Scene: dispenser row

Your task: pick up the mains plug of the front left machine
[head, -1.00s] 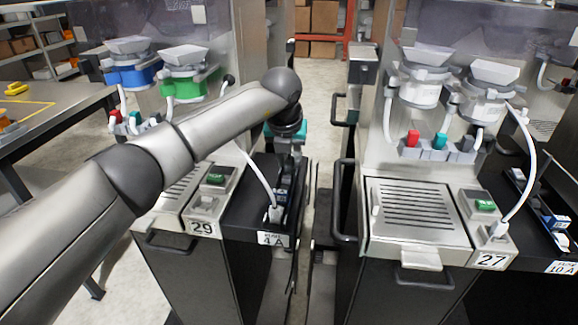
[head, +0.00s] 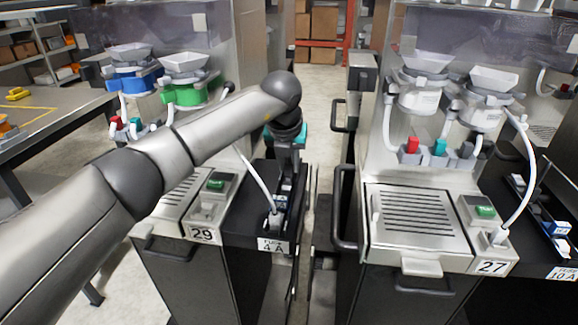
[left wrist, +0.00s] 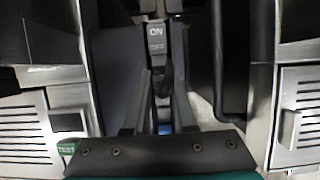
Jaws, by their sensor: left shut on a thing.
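The front left machine, numbered 29, stands left of centre in the head view. A white cable runs down its right side to a white plug (head: 275,219), seated in the dark strip above the "4 A" label. My left gripper (head: 286,168) points down over this strip, behind the plug in the picture. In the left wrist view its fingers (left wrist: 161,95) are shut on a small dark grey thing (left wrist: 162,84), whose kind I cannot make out. The white plug appears apart from the fingers. The fingertips are poorly seen in the head view. My right gripper is not in view.
A switch block marked "ON" (left wrist: 156,38) is just beyond the fingers. Machine 27 (head: 416,222) stands to the right, across a narrow gap with black handles (head: 343,205). A table (head: 45,112) is at the left. Machine 29's hoppers stand behind my arm.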

